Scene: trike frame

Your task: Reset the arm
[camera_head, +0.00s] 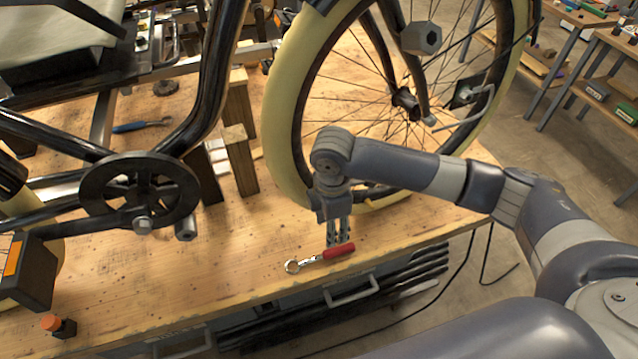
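My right arm comes in from the right, and its gripper (340,236) points down just above the front part of the wooden workbench (235,262). The fingers are close together, and the view does not show clearly whether they are open or shut. A ratchet wrench with a red handle (340,253) and a metal ring head lies on the bench right below the fingertips. I cannot tell whether the fingertips touch the handle. My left gripper is not in view.
The trike frame (212,85) with its crank disc (140,192) stands on the left. A large cream-tyred wheel (279,105) rises behind my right gripper. Wooden blocks (240,160) stand near the wheel. A small orange-topped item (58,325) is front left. The bench front is mostly clear.

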